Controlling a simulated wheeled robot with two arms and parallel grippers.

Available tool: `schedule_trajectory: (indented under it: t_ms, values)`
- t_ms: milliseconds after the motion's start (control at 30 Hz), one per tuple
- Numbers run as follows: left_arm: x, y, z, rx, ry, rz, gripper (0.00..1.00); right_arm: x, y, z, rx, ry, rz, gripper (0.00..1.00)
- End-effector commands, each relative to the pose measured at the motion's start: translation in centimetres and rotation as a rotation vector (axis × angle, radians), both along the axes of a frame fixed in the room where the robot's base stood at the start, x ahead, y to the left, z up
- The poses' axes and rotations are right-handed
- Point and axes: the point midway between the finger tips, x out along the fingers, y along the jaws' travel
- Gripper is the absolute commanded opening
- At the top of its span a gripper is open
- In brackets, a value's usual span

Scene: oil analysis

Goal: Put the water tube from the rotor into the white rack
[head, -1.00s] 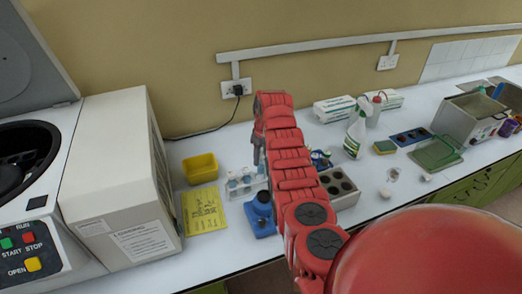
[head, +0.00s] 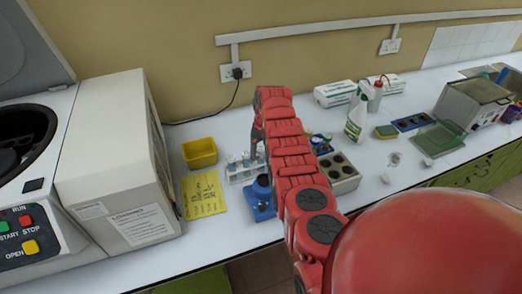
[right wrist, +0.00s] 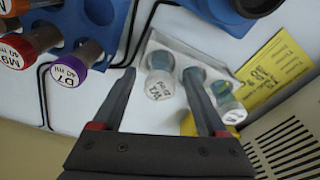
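The white rack (head: 240,176) stands on the bench behind the blue block, with several tubes upright in it. In the right wrist view the rack (right wrist: 212,52) holds a clear-capped tube marked W2 (right wrist: 160,84), a second tube beside it and a greenish one (right wrist: 228,100). My right gripper (head: 255,148) is over the rack. In its wrist view the gripper (right wrist: 160,74) is open, its fingers spread on either side of W2 with gaps visible. The open centrifuge with the rotor (head: 28,140) is at the far left; its inside is dark. My left gripper is out of view.
A yellow tray (head: 200,152) and yellow note (head: 203,194) lie left of the rack. A blue device (head: 260,200) stands in front, a grey block with wells (head: 340,172) to the right. In the wrist view, a blue rack (right wrist: 90,22) holds capped tubes including D7.

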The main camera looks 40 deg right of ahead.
Motion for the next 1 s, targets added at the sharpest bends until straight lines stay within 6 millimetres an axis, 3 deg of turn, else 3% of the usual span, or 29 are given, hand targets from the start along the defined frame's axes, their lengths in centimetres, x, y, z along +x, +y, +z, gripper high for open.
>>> schedule_trajectory:
  t_ms: [467, 600, 800, 900, 1000]
  values:
    - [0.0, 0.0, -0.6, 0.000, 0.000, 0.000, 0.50, 0.0, -0.1, 1.0, -0.001, -0.002, 0.000, 0.76]
    - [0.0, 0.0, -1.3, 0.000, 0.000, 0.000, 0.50, -0.3, 0.0, 2.7, -0.002, -0.002, 0.001, 0.76]
    - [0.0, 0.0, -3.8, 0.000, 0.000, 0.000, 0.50, -0.9, -0.2, 8.3, -0.003, -0.007, 0.000, 0.76]
    - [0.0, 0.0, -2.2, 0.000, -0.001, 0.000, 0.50, -1.1, 0.0, 11.0, -0.002, -0.001, 0.002, 0.76]
    - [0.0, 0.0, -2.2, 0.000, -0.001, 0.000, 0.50, -1.4, 0.0, 12.5, -0.001, -0.002, 0.000, 0.76]
